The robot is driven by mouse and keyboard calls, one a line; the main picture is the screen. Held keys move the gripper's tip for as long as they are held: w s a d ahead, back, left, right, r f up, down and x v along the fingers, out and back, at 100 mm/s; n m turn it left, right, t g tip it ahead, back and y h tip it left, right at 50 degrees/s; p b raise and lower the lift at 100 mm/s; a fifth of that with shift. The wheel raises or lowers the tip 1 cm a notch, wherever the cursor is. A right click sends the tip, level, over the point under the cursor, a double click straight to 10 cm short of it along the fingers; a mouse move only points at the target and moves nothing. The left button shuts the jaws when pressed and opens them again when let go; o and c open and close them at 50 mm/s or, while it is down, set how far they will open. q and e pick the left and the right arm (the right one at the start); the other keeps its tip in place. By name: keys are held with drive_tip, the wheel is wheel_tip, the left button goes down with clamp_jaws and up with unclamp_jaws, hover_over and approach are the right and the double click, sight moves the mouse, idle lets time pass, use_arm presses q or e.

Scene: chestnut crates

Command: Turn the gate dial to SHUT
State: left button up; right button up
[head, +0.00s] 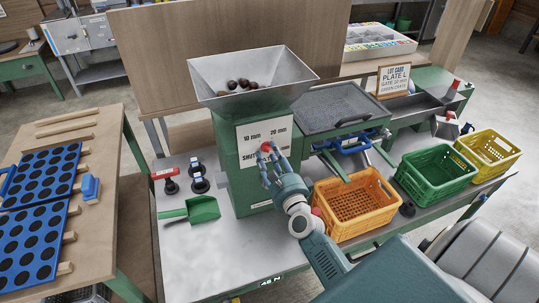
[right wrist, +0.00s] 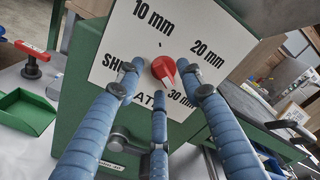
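The red gate dial (right wrist: 163,69) sits on a white plate (right wrist: 112,72) on the front of the green hopper machine (head: 228,165). The plate reads 10 mm, 20 mm, 30 mm and a partly covered SHUT at its left. The dial also shows in the head view (head: 266,147). My right gripper (right wrist: 160,80) is in front of the plate, its three blue fingers spread around the dial: one left, one right, one below. A gap shows between the left finger and the dial; contact on the right is unclear. Which mark the dial points to is unclear. My left gripper is not in view.
The hopper (head: 255,75) above holds several chestnuts. An orange crate (head: 350,220) stands close right of my right gripper, with green (head: 438,190) and yellow (head: 487,165) crates beyond.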

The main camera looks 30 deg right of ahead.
clamp_jaws()
